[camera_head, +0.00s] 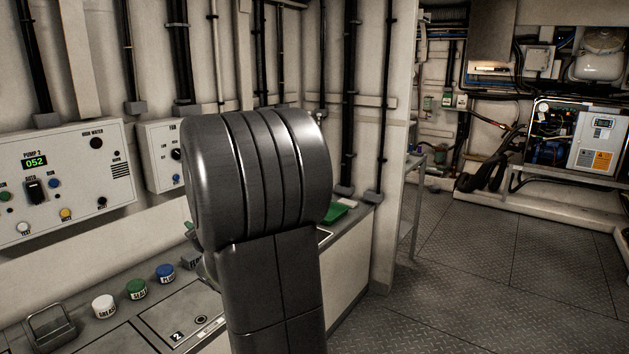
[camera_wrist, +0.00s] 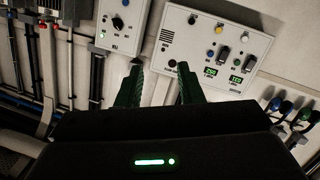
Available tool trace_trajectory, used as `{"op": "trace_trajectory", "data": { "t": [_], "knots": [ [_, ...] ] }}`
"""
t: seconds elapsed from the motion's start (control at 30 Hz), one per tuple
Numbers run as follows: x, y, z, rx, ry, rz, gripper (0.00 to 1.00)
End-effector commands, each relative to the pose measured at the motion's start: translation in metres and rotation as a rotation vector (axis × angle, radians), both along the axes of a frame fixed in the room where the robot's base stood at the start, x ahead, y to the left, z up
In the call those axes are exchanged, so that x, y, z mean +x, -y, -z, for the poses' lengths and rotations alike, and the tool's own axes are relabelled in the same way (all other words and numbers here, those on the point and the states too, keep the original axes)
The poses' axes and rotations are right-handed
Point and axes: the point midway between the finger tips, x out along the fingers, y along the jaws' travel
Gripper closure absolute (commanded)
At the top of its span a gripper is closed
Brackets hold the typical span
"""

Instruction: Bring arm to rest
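My arm (camera_head: 270,200) stands in the middle of the head view, a bulky dark grey link in front of the bench. My gripper (camera_wrist: 159,72) shows in the wrist view with its two dark green fingers apart and nothing between them. It faces the wall near the control panels, which appear turned over in that view. In the head view my gripper is mostly or wholly hidden behind the arm link.
A pump panel (camera_head: 62,178) and a smaller switch box (camera_head: 166,155) are on the wall. The bench (camera_head: 120,325) holds white, green and blue capped jars. A green item (camera_head: 334,212) lies behind my arm. The plated floor (camera_head: 480,270) at right is clear.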

Motion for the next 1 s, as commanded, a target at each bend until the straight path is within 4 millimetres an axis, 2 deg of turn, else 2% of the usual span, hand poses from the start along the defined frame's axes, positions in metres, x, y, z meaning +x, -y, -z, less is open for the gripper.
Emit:
{"op": "trace_trajectory", "data": {
  "t": [0.33, 0.6, 0.8, 1.0],
  "knots": [
    [0.001, 0.073, 0.013, -0.013, -0.181, 0.217, 0.66],
    [-0.012, 0.126, 0.029, -0.012, -0.335, 0.369, 0.66],
    [-0.027, 0.156, 0.040, -0.007, -0.442, 0.460, 0.66],
    [-0.038, 0.173, 0.047, 0.000, -0.507, 0.511, 0.66]
  ]
}}
